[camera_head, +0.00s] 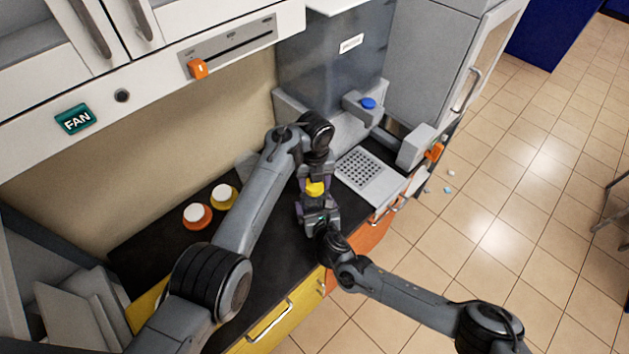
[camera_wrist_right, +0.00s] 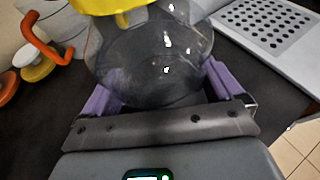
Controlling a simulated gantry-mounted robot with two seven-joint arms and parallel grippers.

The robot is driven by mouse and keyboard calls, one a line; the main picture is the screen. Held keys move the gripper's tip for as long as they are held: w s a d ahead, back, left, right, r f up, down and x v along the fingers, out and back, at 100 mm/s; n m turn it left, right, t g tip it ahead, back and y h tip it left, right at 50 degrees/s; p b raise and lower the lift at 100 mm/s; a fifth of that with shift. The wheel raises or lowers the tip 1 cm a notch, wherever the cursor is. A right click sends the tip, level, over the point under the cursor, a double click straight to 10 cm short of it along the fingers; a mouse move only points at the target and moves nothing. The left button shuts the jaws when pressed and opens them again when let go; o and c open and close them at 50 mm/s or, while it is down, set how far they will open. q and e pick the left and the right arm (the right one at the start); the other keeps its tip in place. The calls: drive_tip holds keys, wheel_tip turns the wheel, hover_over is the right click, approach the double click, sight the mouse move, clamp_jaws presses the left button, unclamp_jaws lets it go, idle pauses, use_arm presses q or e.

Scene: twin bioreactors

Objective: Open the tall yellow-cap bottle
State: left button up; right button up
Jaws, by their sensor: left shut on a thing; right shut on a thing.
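The tall yellow-cap bottle has a clear, rounded body (camera_wrist_right: 150,62). Its yellow cap (camera_head: 317,188) shows between my two grippers in the head view, and the cap's lower part (camera_wrist_right: 108,4) shows at the top edge of the right wrist view. My left gripper (camera_head: 316,178) is above and shut on the cap. My right gripper (camera_head: 314,204) is below, with its purple fingers on both sides of the bottle body, shut on it. The grippers hide most of the bottle in the head view. I cannot tell whether the cap is loose on the neck.
Two white-topped containers, one with an orange base (camera_head: 197,216) and one with a yellow base (camera_head: 224,197), stand on the dark counter (camera_head: 145,245) at left. A perforated grey plate (camera_head: 368,174) lies right of the grippers. A grey machine (camera_head: 335,65) stands behind.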

use_arm(q)
drive_tip(key=n, duration=2.6)
drive_tip(key=shift+n, duration=0.3)
drive_tip(key=n, duration=0.6)
drive_tip(key=shift+r, duration=0.1)
drive_tip(key=n, duration=0.3)
drive_tip(key=shift+n, duration=0.3)
drive_tip(key=n, duration=0.6)
drive_tip(key=shift+d, duration=0.1)
drive_tip(key=n, duration=0.9)
drive_tip(key=shift+n, duration=0.4)
drive_tip(key=n, duration=1.3)
drive_tip(key=shift+r+n, duration=0.1)
drive_tip(key=shift+n, duration=0.3)
